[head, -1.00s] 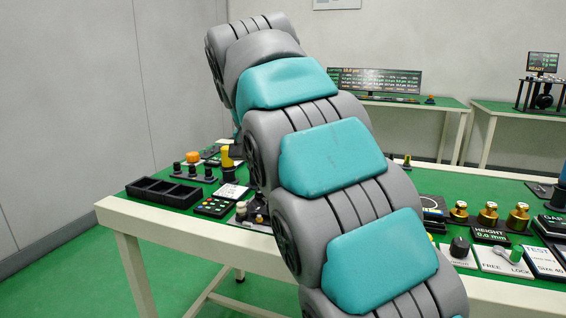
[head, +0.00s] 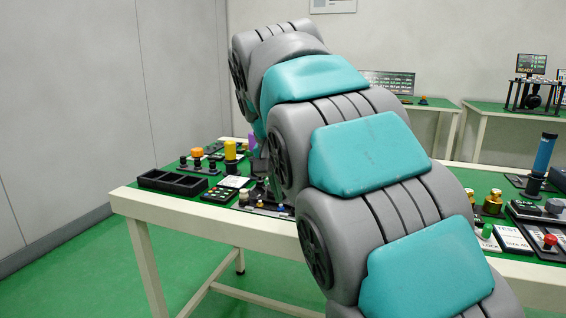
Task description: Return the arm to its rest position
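My arm, grey with teal pads, rises from the lower right of the head view and bends over the green-topped table (head: 135,199). Its far end drops behind its own links, so my gripper is hidden, and I cannot see whether it holds anything.
On the table's left stand a black divided tray (head: 172,182), a yellow cylinder (head: 230,151) and an orange-topped knob (head: 197,153). On the right are brass weights (head: 493,202), a blue-handled tool (head: 543,155) and a red button (head: 550,241). Green floor (head: 80,270) is free at left.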

